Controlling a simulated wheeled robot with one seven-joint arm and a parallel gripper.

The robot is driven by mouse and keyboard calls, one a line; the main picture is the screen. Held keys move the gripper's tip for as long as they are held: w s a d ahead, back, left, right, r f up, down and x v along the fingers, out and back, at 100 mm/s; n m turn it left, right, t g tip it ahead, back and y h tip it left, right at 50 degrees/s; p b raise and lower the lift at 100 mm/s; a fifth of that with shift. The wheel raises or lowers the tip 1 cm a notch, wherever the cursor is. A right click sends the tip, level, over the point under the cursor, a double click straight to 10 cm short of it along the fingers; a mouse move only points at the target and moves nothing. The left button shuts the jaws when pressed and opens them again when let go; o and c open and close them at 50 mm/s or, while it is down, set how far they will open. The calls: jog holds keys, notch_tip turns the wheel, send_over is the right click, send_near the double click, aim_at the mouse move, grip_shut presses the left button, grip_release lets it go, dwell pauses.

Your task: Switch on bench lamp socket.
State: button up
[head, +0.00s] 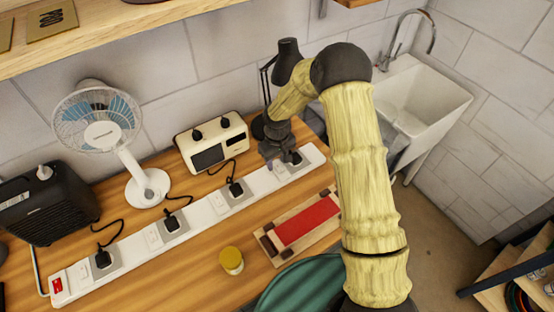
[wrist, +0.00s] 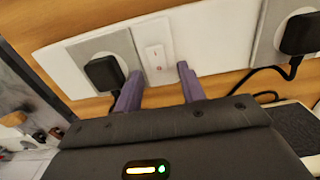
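The white socket strip (head: 205,215) runs along the bench, with several plugged sockets and a small white switch beside each. The black bench lamp (head: 287,62) stands behind my arm at the strip's right end. My gripper (head: 284,163) is over this end, beside the rightmost black plug (head: 296,158). In the wrist view, my gripper's purple fingers (wrist: 158,88) are apart and empty, with the small white switch (wrist: 156,57) showing between and beyond their tips. The black plug (wrist: 103,75) is just left of it. I cannot tell the switch position or whether the fingers touch the strip.
A cream radio (head: 211,143), white fan (head: 120,140) and black heater (head: 45,205) stand behind the strip. A yellow jar (head: 232,260) and a wooden tray with a red panel (head: 306,220) lie in front. A white sink (head: 425,95) is at the right.

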grip_shut()
jog(key=shift+f+t+b, duration=0.1)
jog(key=shift+t+b, duration=0.2)
jog(key=shift+b, duration=0.3)
jog(key=shift+s+d+t+y+b, duration=0.2)
jog(key=shift+t+y+b, duration=0.2)
jog(key=shift+b, duration=0.6)
jog(key=shift+s+r+t+y+b, duration=0.2)
jog(key=shift+t+y+b, duration=0.25)
jog(key=shift+b, duration=0.5)
grip_release()
jog(key=shift+r, duration=0.15)
